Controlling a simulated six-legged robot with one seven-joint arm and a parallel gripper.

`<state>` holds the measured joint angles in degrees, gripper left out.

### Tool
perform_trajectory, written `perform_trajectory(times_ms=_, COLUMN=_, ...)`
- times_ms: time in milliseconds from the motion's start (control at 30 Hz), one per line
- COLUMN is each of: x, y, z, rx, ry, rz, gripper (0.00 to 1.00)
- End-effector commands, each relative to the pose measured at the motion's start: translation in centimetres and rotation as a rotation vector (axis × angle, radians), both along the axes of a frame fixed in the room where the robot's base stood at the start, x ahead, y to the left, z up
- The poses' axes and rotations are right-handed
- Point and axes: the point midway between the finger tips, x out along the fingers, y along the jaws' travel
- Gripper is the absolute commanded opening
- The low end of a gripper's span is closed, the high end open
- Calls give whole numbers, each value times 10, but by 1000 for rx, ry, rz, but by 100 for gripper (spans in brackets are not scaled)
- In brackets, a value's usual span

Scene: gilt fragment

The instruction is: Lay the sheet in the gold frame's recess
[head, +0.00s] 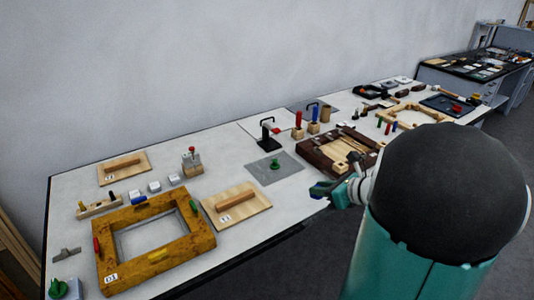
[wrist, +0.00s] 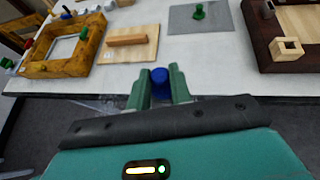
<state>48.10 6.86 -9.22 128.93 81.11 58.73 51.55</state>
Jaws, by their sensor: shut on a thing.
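The gold frame (head: 188,248) lies flat at the left front of the table, with red, green, blue and yellow pieces on its rim. Its recess (head: 152,236) looks pale and empty. The frame also shows at upper left in the wrist view (wrist: 88,52). My gripper (head: 322,190) is beyond the table's front edge, to the right of the frame. In the wrist view its fingers (wrist: 160,78) are shut on a blue knob (wrist: 160,76). A faint clear sheet (wrist: 97,104) shows beside and below the fingers, seemingly joined to the knob; most of it is hidden.
A wooden board with a handle (head: 258,211) lies right of the frame, and another (head: 108,173) behind it. A grey mat (head: 290,164) bears a green knob. A dark wooden frame (head: 312,160) stands near my gripper. Small blocks sit behind the gold frame.

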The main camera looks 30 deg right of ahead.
Motion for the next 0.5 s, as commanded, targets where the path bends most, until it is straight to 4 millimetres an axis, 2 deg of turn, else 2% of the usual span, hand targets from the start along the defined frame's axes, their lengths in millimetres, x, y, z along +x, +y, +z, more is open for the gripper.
perform_trajectory(times_ms=267, x=9, y=0, z=1, rx=0, ry=-1, rz=-5, gripper=0)
perform_trajectory(times_ms=367, x=25, y=4, z=1, rx=0, ry=-1, rz=-15, gripper=0)
perform_trajectory(times_ms=500, x=60, y=15, z=1, rx=0, ry=-1, rz=-41, gripper=0)
